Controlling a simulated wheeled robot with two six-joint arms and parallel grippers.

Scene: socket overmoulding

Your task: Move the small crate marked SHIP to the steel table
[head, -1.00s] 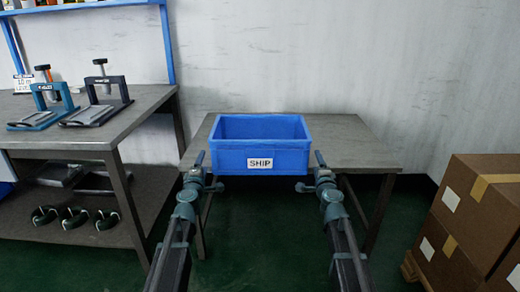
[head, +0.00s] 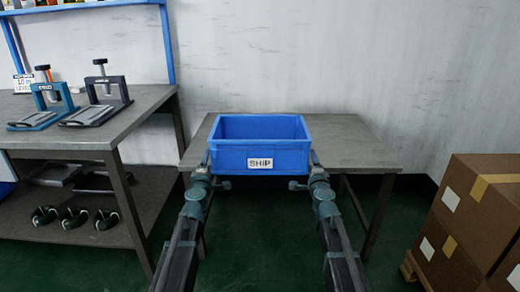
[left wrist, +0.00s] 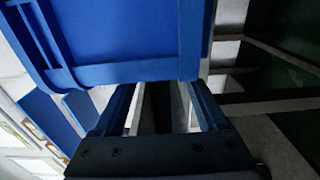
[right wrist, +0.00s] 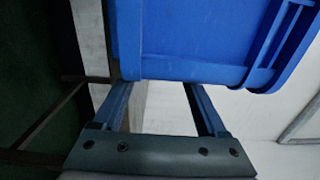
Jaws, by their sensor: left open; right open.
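The small blue crate (head: 228,160) with a white SHIP label on its front sits upright at the front edge of the grey-topped table (head: 352,145). It looks empty, though its floor is largely hidden. My left gripper (head: 207,162) is at the crate's left front corner, and my right gripper (head: 315,162) is at its right front corner. Both are open. In the left wrist view the crate (left wrist: 130,40) lies just beyond the spread fingers. In the right wrist view the crate (right wrist: 195,45) does the same. I cannot tell whether either gripper touches it.
A workbench (head: 150,102) with two clamp presses (head: 100,95) stands at the left; its lower shelf (head: 100,215) holds dark coiled parts. Stacked cardboard boxes (head: 470,215) stand at the right. The table top right of the crate is clear.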

